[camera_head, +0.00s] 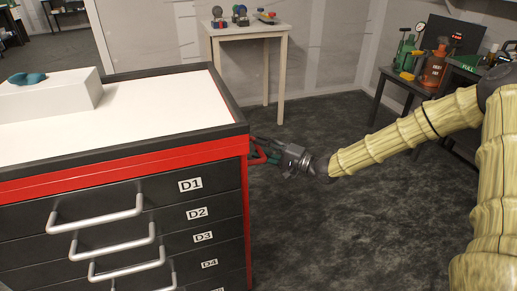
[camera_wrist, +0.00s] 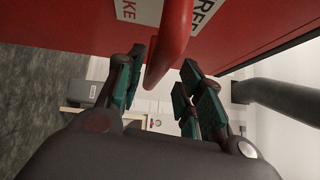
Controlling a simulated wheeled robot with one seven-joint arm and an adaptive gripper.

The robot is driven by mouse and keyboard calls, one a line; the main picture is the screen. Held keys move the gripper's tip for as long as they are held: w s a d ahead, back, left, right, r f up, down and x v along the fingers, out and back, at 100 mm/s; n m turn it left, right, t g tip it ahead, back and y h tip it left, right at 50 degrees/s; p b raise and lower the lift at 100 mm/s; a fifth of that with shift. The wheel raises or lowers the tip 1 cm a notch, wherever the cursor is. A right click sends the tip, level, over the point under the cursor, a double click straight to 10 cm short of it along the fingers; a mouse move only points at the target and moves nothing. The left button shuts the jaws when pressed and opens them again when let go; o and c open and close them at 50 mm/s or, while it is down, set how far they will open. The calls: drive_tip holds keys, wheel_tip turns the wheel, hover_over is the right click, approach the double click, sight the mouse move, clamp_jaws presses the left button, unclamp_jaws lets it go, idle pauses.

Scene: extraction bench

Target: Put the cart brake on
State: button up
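The red and dark-grey cart (camera_head: 120,165) fills the left of the head view, with drawers labelled D1, D2, D3, D4 and a further one cut off. A red brake lever (camera_wrist: 172,40) shows in the wrist view against the cart's red side panel. Partly cut-off labels flank it: one reads "KE" (camera_wrist: 128,10), the other "REE" (camera_wrist: 207,10). My gripper (camera_wrist: 164,75) has its teal fingers apart, one on each side of the lever, with visible gaps. In the head view my gripper (camera_head: 268,152) is at the cart's right side, and the cart corner partly hides it.
A white box (camera_head: 50,98) with a teal item (camera_head: 27,78) sits on the cart top. A small table (camera_head: 250,31) with small items stands behind. A dark bench (camera_head: 400,83) with bottles is at right. Floor is open between.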

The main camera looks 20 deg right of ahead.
drive_tip(key=shift+x, duration=0.8)
clamp_jaws()
drive_tip(key=shift+a, duration=0.1)
